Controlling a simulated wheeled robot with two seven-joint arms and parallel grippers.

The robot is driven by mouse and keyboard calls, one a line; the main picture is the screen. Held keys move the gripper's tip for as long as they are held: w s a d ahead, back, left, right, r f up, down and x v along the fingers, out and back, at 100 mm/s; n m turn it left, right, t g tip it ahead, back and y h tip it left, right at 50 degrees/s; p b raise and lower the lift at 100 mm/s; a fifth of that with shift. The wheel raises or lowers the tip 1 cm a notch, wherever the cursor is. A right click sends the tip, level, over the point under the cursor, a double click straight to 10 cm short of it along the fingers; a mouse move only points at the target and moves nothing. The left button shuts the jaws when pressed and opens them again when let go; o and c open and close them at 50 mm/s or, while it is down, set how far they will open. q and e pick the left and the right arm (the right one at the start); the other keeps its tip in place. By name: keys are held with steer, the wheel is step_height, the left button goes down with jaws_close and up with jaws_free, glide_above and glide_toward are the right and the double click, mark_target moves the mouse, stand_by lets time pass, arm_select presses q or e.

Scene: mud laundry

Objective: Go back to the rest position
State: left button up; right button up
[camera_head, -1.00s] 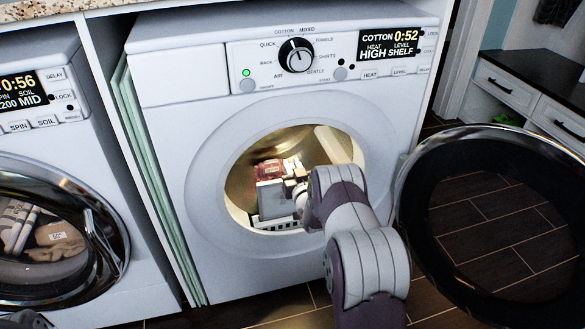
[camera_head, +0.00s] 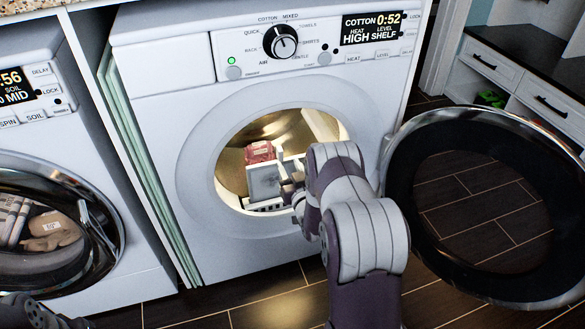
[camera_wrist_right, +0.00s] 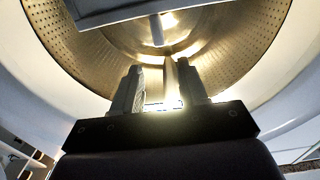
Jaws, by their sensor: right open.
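My right arm reaches from the lower right into the open drum of the dryer (camera_head: 140,85). My right gripper (camera_head: 290,190) is at the drum mouth, partly hidden by my own wrist. In the right wrist view the two fingers (camera_wrist_right: 158,80) stand apart with nothing between them. A light grey panel (camera_head: 264,183) and a white slatted rack (camera_head: 268,206) are inside the drum, just beyond the gripper. A red item (camera_head: 260,152) lies behind the panel. I cannot tell whether the gripper touches the panel. My left gripper does not show clearly.
The round dryer door (camera_head: 395,210) stands open, close to the right of my arm. A second machine (camera_head: 60,285) with folded items behind its round door is at the left. A drawer cabinet (camera_head: 500,65) stands at the back right. Bare tiled floor (camera_head: 250,310) lies in front.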

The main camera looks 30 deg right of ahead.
steer(key=v, duration=0.3)
steer(key=shift+s, duration=0.35)
steer(key=shift+f, duration=0.1)
